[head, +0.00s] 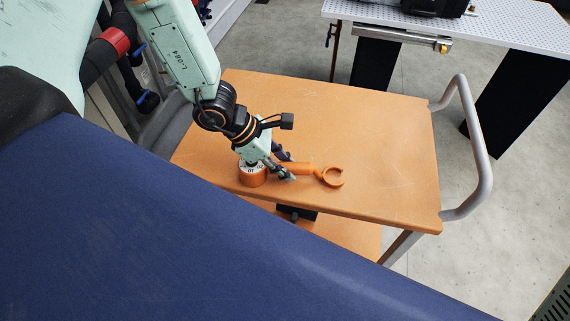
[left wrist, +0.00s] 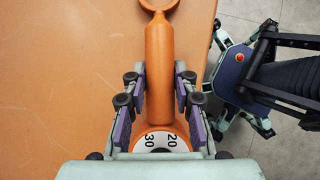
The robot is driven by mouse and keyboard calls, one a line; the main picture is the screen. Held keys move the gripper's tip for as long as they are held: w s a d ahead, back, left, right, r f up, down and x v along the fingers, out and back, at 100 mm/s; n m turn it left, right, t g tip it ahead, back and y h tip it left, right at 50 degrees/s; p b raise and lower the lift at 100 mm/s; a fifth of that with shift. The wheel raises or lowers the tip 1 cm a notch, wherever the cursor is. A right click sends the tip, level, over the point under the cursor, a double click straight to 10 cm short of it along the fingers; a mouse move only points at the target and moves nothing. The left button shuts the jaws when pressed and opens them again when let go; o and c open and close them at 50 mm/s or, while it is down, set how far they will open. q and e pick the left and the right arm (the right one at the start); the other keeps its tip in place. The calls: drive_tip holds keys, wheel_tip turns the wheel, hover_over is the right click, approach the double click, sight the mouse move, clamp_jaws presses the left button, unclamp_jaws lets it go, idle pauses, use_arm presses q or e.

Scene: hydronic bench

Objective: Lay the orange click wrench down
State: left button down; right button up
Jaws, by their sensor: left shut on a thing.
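The orange click wrench (head: 333,178) is over the wooden top of the cart (head: 385,160), near its front edge. In the left wrist view the handle (left wrist: 160,50) runs up between the two fingers (left wrist: 160,90), with the dial (left wrist: 160,141) at the bottom. The wrench is low and roughly level; I cannot tell whether it touches the top. My right gripper is not in view.
The cart top is clear behind and right of the wrench. A grey tube handle (head: 482,150) stands at the cart's right end. A perforated white bench (head: 500,35) with black gear is at the back. A black item (head: 296,213) shows under the front edge.

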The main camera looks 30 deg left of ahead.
use_arm(q)
drive_tip(key=shift+f, duration=0.15)
idle(0.3)
drive_tip(key=c, duration=1)
unclamp_jaws()
drive_tip(key=shift+o, duration=0.2)
drive_tip(key=o, duration=0.3)
drive_tip(key=shift+r+p, duration=0.75)
drive_tip(key=shift+r, duration=0.75)
wheel_tip(320, 180, up, 6)
drive_tip(key=p, duration=0.4)
